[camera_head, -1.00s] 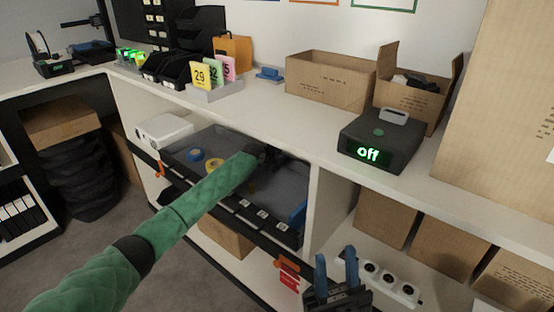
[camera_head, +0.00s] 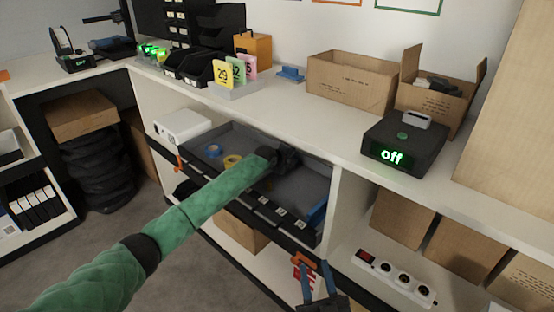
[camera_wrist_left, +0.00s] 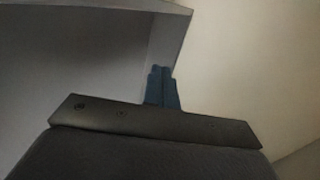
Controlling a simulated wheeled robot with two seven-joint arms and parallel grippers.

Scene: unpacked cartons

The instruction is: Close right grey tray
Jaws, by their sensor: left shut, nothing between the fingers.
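The grey tray (camera_head: 291,190) is pulled out of the shelf under the white worktop, with its labelled front edge jutting forward. It holds a blue tape roll (camera_head: 213,150), a yellow roll (camera_head: 233,161) and a blue item (camera_head: 317,213) at its right end. My left arm reaches over the tray from the left. My left gripper (camera_head: 290,158) is at the tray's back, partly hidden by my wrist. The left wrist view shows its blue fingers (camera_wrist_left: 162,88) together and empty, before a pale panel. My right gripper (camera_head: 319,284) is low, before the shelf, its blue fingers apart and empty.
The worktop carries a black device reading "off" (camera_head: 403,143), cardboard boxes (camera_head: 350,82) and numbered cards (camera_head: 222,74). A white box (camera_head: 183,126) sits left of the tray. A power strip (camera_head: 402,281) and cartons (camera_head: 402,217) fill the right shelf.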

